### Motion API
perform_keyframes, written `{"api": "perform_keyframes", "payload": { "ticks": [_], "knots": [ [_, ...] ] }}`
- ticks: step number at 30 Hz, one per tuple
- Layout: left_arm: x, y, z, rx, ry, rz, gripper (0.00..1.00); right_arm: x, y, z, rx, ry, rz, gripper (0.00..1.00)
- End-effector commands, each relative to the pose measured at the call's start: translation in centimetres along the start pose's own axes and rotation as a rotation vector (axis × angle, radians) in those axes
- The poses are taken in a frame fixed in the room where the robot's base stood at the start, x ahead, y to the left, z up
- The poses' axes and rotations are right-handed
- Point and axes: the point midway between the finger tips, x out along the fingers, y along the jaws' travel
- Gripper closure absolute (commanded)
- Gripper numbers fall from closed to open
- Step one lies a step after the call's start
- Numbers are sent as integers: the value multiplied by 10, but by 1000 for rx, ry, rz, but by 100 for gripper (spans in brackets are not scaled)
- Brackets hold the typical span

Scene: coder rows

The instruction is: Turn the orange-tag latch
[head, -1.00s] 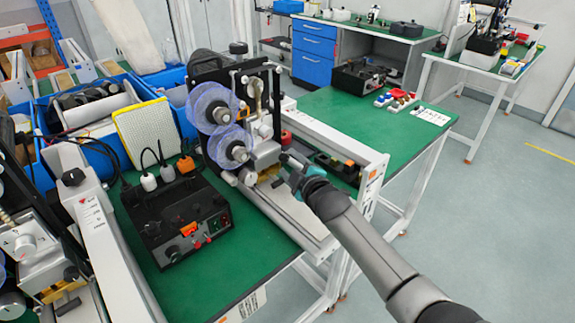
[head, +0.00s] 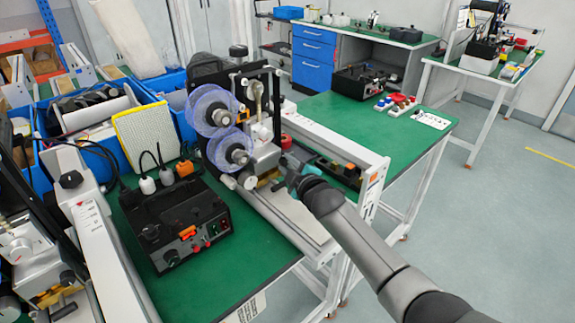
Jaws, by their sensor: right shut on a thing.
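A machine with two clear purple-blue spools (head: 212,110) stands on the green bench in the middle of the head view. My right gripper (head: 286,167) reaches in from the lower right to the machine's lower right side. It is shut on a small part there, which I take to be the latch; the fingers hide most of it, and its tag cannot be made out. A small orange patch (head: 243,113) shows beside the upper spool; I cannot tell whether it is a tag. My left gripper is not in view.
A black control box (head: 180,225) with knobs and cables stands left of the machine. A pale rail (head: 335,140) runs behind my right gripper. Blue bins (head: 95,150) stand at the left. The green bench (head: 340,108) has clear room behind the rail.

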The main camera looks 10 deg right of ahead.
Motion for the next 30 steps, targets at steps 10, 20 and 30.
{"api": "perform_keyframes", "payload": {
  "ticks": [10, 20, 30],
  "knots": [
    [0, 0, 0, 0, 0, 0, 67, 0, 0, 0, 0, 0, 0, 100],
    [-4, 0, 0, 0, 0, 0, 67, 0, 1, 0, 28, -1, -13, 100],
    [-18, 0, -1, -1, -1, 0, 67, 0, 5, 1, 214, -1, -90, 100]
  ]
}}
